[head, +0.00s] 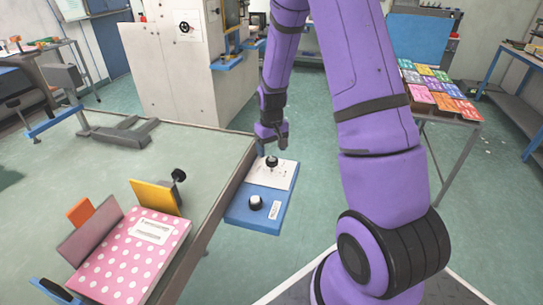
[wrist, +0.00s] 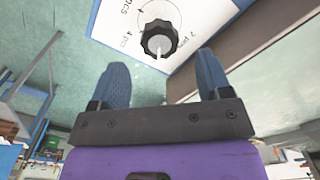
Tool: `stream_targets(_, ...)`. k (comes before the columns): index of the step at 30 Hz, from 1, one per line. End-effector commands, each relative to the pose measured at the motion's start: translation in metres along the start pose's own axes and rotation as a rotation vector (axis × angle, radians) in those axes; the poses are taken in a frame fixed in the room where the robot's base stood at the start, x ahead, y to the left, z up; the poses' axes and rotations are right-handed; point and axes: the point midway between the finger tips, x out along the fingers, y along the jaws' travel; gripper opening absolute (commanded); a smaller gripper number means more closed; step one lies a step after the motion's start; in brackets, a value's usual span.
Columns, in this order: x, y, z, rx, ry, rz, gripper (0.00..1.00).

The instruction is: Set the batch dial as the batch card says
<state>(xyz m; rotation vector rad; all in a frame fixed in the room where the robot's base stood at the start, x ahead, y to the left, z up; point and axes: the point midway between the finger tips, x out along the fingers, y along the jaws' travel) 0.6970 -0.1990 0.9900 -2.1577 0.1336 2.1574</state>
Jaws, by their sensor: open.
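A black dial (head: 271,162) sits on a white plate on a blue panel beside the table. My gripper (head: 270,143) hangs just above and behind the dial. In the wrist view my gripper (wrist: 162,72) is open, its two blue fingers apart and empty, short of the dial. I cannot tell which paper is the batch card.
A second, pale-topped knob (head: 255,203) and a small label (head: 275,210) are on the blue panel (head: 245,217). The table (head: 85,170) at left holds a pink polka-dot pad (head: 125,265) with a white label. Coloured packs (head: 440,90) lie on a rack at right.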

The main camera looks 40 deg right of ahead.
Motion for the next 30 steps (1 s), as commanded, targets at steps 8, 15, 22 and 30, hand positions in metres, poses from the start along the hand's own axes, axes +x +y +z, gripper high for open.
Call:
stream_targets(8, -0.049, 0.0, -0.001, 0.0, 0.004, 0.001, 0.71)
stream_targets(15, -0.066, 0.0, 0.0, 0.0, 0.001, 0.0, 0.71)
stream_targets(22, -0.067, 0.0, 0.0, 0.0, 0.0, 0.0, 0.71)
stream_targets(30, -0.067, 0.0, 0.0, 0.0, 0.0, 0.0, 0.71)
